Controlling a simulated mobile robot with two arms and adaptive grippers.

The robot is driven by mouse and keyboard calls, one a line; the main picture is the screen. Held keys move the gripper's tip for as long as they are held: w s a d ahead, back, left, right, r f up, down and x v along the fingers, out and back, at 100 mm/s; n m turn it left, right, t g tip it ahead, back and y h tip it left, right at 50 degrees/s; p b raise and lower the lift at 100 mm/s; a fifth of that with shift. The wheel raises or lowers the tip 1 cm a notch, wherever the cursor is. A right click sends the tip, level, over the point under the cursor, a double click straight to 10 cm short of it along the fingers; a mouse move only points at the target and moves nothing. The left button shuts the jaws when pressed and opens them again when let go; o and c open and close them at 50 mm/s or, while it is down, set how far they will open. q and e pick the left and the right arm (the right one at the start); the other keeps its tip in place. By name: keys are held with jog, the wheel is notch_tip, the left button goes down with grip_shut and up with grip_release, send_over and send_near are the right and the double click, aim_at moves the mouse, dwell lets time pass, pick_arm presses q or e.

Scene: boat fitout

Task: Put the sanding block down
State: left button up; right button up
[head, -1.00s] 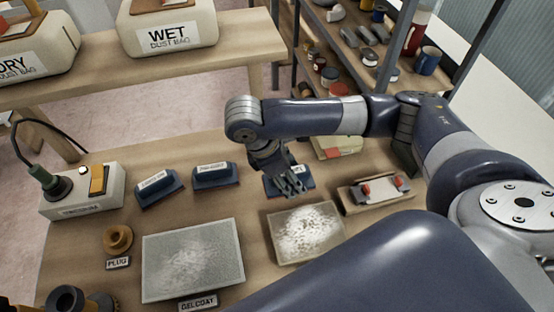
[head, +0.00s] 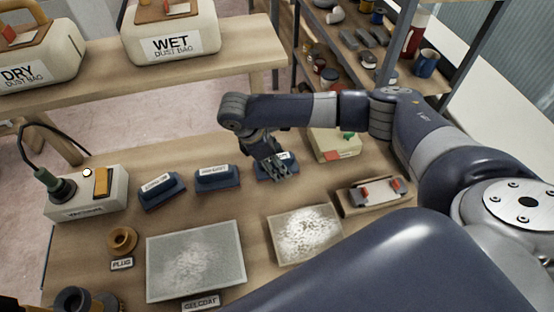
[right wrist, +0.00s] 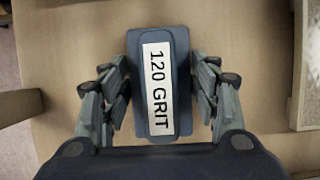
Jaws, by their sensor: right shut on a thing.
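The dark blue sanding block (head: 291,158), labelled 120 GRIT in the right wrist view (right wrist: 157,85), is between the fingers of my right gripper (head: 277,172). My right gripper is shut on it, with fingers on both long sides in the right wrist view (right wrist: 160,92). The block is low over the wooden bench (head: 235,205), in line with two similar blue blocks; I cannot tell whether its underside touches the wood. My fingers hide part of it in the head view. My left gripper is not in view.
Two labelled blue blocks (head: 161,192) (head: 216,178) sit to the left. A gelcoat panel (head: 195,262) and a dusty panel (head: 305,234) lie in front. A tray with red-ended parts (head: 375,195) is at right, a pale box (head: 335,146) behind.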

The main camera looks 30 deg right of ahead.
jog(key=shift+s+a+f, duration=0.1)
jog(key=shift+s+f, duration=0.2)
jog(key=shift+f, duration=0.3)
jog(key=o, duration=1)
jog(key=shift+f, duration=0.1)
jog(key=shift+w+f, duration=0.1)
jog(key=shift+f, duration=0.05)
jog(key=shift+r, duration=0.2)
jog(key=shift+w, duration=0.1)
